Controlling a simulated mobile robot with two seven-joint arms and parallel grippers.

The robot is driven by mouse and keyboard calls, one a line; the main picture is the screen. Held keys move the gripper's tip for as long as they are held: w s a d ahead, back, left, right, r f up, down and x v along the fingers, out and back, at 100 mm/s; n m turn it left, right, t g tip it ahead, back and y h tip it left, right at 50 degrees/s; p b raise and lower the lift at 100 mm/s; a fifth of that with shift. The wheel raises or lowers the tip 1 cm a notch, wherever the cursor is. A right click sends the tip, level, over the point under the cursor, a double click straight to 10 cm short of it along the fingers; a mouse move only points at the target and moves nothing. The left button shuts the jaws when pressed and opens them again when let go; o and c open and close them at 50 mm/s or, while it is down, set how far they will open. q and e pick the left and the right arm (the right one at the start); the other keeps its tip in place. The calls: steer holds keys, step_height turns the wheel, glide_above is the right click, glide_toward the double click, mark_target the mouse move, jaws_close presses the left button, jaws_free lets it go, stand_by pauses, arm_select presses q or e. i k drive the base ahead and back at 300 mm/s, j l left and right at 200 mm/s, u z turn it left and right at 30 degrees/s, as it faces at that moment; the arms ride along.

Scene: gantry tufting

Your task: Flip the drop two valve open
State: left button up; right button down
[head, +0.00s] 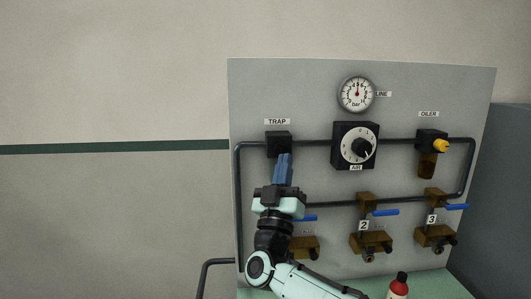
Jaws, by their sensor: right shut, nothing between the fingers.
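The drop two valve (367,202) is a brass valve on the lower black pipe, above the label 2. Its blue handle (386,212) lies nearly level and points right. My right gripper (281,188) is to the left of this valve, in front of the panel, pointing up. It is shut and empty, just below the blue bowl of the trap (283,168), and covers much of the drop one valve. Whether it touches the bowl I cannot tell. My left gripper is not in view.
The grey panel (300,85) also carries the air regulator (341,130), line gauge (357,94) and oiler (431,138). Drop three's blue handle (457,207) is right of drop two. Brass outlets (371,243) hang below.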

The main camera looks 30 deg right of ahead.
mark_target(376, 214)
steer(key=k+j, duration=0.45)
steer(key=j, duration=0.3)
steer(key=k+j, duration=0.25)
steer(key=j, duration=0.1)
